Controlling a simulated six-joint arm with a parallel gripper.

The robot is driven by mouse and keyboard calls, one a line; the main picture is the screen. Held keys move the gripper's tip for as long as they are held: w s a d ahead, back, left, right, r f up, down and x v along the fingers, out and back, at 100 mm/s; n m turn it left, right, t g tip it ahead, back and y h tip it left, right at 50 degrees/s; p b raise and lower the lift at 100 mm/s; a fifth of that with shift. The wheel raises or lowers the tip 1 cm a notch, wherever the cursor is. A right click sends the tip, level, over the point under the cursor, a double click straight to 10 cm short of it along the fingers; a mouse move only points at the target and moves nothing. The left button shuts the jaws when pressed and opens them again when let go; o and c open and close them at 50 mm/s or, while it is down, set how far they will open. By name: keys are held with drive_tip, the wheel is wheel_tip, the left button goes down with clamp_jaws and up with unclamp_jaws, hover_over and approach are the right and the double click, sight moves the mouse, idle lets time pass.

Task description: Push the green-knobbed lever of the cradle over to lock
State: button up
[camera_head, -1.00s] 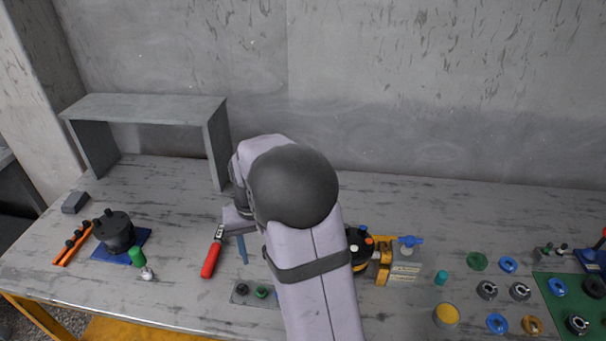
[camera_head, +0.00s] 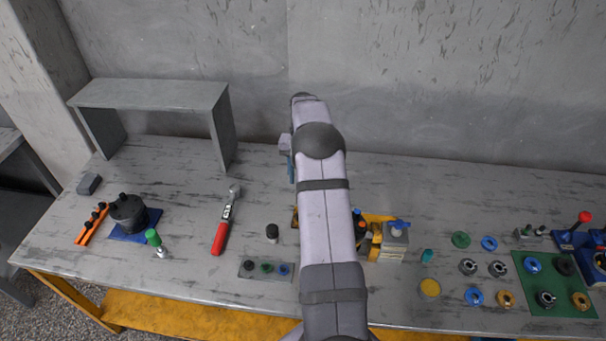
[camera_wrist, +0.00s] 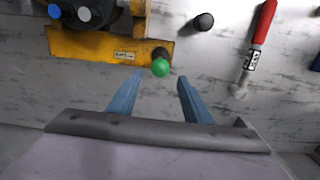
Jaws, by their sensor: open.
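The yellow cradle (camera_wrist: 95,46) lies across the upper left of the wrist view, with a dark motor body (camera_wrist: 105,12) in it. Its lever ends in a round green knob (camera_wrist: 161,68) on a short dark stem. My gripper (camera_wrist: 160,78) is open and empty, with its two blue fingers on either side of the knob's line. The knob shows just beyond and between the fingertips; I cannot tell whether they touch. In the head view my arm hides the knob and most of the cradle (camera_head: 377,217). My gripper (camera_head: 290,168) shows there behind the cradle.
A white block with a blue valve (camera_head: 397,240) stands right of the cradle. Rings and a green mat (camera_head: 530,300) fill the right.

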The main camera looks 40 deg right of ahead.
drive_tip(key=shift+f, duration=0.2)
drive_tip(key=shift+f+b, duration=2.8)
drive_tip(key=shift+f, duration=1.45)
drive_tip(key=c, duration=0.7)
